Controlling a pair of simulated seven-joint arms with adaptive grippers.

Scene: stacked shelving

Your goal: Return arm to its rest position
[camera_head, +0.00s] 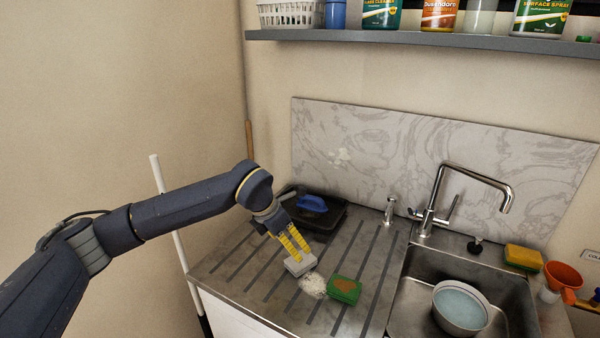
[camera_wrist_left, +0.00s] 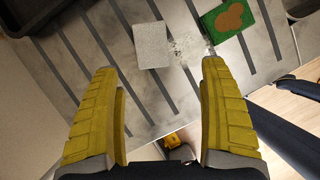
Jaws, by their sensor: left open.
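My left arm comes in from the left, and my left gripper (camera_head: 294,248) points down over the ribbed drainboard. Its yellow fingers are spread wide with nothing between them in the left wrist view (camera_wrist_left: 158,75). A pale grey block (camera_head: 300,263) lies on the drainboard just beyond the fingertips; it also shows in the left wrist view (camera_wrist_left: 151,45), apart from both fingers. A green sponge with a brown patch (camera_head: 344,289) lies to the right of the block, and it shows at the top right of the left wrist view (camera_wrist_left: 228,18). My right gripper is not in view.
White residue (camera_head: 313,285) lies between block and sponge. A black tray (camera_head: 328,217) with a blue item (camera_head: 312,203) stands behind. Right are the sink (camera_head: 405,308) with a bowl (camera_head: 461,306), and a faucet (camera_head: 440,205). A shelf (camera_head: 420,40) with bottles hangs above.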

